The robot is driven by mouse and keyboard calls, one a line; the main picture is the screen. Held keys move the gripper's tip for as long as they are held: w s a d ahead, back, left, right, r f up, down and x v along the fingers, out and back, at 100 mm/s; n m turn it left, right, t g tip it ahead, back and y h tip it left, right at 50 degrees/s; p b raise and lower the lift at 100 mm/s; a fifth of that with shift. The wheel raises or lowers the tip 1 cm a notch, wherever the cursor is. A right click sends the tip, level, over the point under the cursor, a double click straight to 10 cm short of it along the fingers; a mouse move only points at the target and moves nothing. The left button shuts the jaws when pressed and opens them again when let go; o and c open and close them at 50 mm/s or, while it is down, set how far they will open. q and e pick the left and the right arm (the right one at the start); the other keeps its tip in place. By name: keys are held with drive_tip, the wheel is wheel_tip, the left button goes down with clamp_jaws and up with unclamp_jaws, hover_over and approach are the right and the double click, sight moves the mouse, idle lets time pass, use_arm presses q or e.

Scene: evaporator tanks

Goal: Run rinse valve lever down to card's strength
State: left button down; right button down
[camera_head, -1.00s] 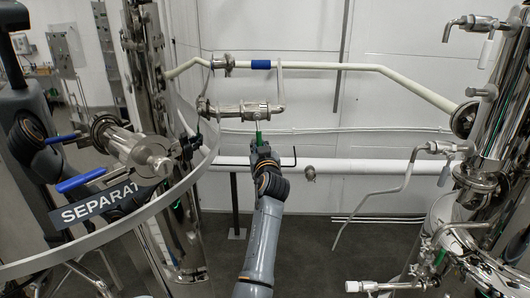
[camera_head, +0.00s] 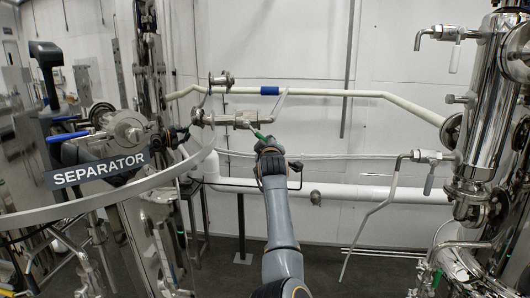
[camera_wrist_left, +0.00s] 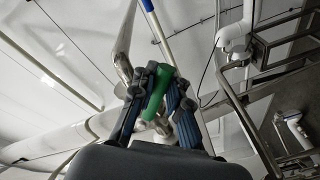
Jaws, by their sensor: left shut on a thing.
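The rinse valve (camera_head: 238,119) is a steel body on a short pipe section below the long pale pipe, mid-view in the head view. A green lever (camera_head: 259,135) slants from the valve's underside down to my left gripper (camera_head: 266,146). In the left wrist view the left gripper (camera_wrist_left: 158,92) is shut on the green lever (camera_wrist_left: 157,90), its fingers on both sides of the grip. The fingers hide part of the lever. I cannot make out a card with a strength on it. My right gripper is not in view.
A pale pipe (camera_head: 340,93) with a blue band (camera_head: 270,90) runs above the valve. A curved rail with a SEPARATOR sign (camera_head: 98,170) stands left. A steel tank (camera_head: 490,115) with small valves stands right.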

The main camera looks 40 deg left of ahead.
use_arm(q)
drive_tip(key=shift+w+d+r+n, duration=0.15)
drive_tip(key=shift+w+d+n, duration=0.15)
drive_tip(key=shift+n, duration=0.2)
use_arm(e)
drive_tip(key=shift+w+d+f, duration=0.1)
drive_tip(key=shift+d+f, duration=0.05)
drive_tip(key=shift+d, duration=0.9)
use_arm(q)
drive_tip(key=c, duration=1.5)
unclamp_jaws()
drive_tip(key=shift+c, duration=0.2)
drive_tip(key=shift+o, duration=1)
drive_tip(key=shift+d+r, duration=0.1)
drive_tip(key=shift+s+r, duration=0.1)
drive_tip(key=shift+s, duration=0.05)
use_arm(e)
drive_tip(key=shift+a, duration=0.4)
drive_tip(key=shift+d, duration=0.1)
use_arm(q)
drive_tip(key=v, duration=1.2)
